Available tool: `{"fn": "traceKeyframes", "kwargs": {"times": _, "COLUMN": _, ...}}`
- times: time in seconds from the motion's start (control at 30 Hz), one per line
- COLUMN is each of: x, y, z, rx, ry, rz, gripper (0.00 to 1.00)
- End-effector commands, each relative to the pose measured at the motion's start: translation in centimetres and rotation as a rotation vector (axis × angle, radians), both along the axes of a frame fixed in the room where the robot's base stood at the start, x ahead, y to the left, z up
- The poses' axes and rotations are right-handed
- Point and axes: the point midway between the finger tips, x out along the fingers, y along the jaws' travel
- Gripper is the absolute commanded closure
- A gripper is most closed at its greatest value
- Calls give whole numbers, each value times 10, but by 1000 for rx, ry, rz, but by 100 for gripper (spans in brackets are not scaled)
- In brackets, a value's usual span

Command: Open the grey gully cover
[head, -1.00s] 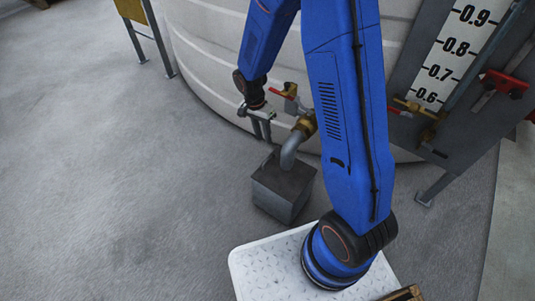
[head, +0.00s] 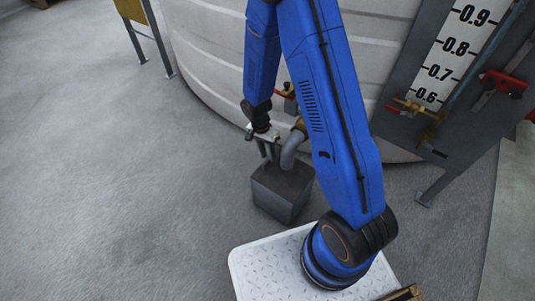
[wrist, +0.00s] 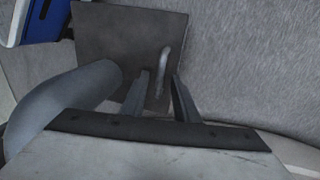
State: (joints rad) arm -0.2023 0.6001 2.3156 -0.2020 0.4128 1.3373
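The grey gully cover (head: 290,177) is the dark flat top of a square grey box on the floor. In the wrist view the cover (wrist: 112,30) fills the upper left, with a thin bar handle (wrist: 163,62) standing on it. My gripper (head: 267,156) is just above the box's back left part, pointing down. In the wrist view my gripper (wrist: 159,78) is open, and the handle shows in the gap between the two fingers. I cannot tell whether the fingers reach down around it. The cover lies flat on the box.
A grey bent pipe (head: 292,147) comes down to the box beside my gripper and shows close on the left in the wrist view (wrist: 75,92). A large white tank (head: 205,50) stands behind. A gauge board (head: 455,60) stands at right. Floor (head: 120,200) at left is clear.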

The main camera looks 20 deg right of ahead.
Motion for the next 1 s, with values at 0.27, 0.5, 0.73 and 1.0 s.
{"fn": "traceKeyframes", "kwargs": {"times": 0.27, "x": 0, "y": 0, "z": 0, "rx": 0, "ry": 0, "rz": 0, "gripper": 100}}
{"fn": "traceKeyframes", "kwargs": {"times": 0.5, "x": 2, "y": 1, "z": 0, "rx": 0, "ry": 0, "rz": 0, "gripper": 100}}
{"fn": "traceKeyframes", "kwargs": {"times": 0.73, "x": 27, "y": 20, "z": 0, "rx": 1, "ry": -2, "rz": 1, "gripper": 100}}
{"fn": "traceKeyframes", "kwargs": {"times": 1.0, "x": 81, "y": 59, "z": 0, "rx": 1, "ry": -2, "rz": 2, "gripper": 100}}
